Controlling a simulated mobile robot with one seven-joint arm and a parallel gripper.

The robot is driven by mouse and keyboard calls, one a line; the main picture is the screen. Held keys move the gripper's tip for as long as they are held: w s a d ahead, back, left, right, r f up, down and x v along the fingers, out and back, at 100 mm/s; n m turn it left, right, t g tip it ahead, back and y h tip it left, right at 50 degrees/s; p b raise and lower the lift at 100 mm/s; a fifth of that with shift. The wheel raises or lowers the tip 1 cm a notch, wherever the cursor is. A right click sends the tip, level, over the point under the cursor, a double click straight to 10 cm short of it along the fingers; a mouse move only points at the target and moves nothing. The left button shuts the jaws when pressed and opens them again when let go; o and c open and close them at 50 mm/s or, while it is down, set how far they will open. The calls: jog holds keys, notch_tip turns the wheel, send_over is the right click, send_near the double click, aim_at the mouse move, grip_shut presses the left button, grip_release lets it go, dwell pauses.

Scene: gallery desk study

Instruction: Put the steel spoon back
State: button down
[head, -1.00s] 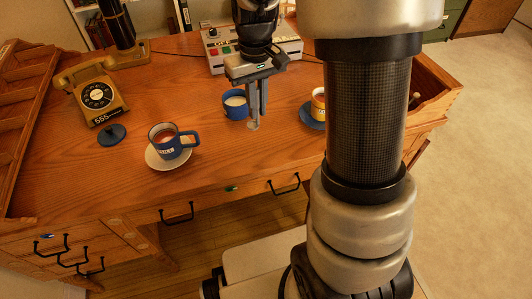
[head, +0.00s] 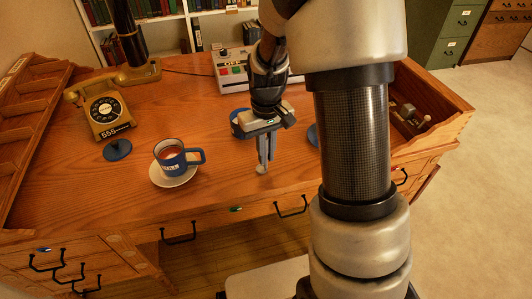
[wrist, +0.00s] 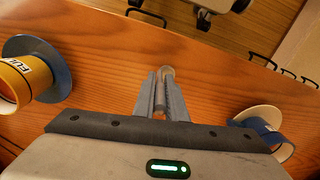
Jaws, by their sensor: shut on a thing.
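My gripper (head: 264,158) is over the front middle of the wooden desk, pointing down. Its fingers are shut on the steel spoon (head: 262,170). In the wrist view the spoon's end (wrist: 167,73) sticks out past the fingers, over bare wood. I cannot tell whether it touches the desk.
A blue mug (head: 170,158) stands on a white saucer (head: 172,181) to the left. A phone (head: 104,108) stands back left.

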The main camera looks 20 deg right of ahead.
jog(key=shift+f, duration=0.2)
jog(key=c, duration=1.8)
grip_release()
jog(key=shift+r, duration=0.1)
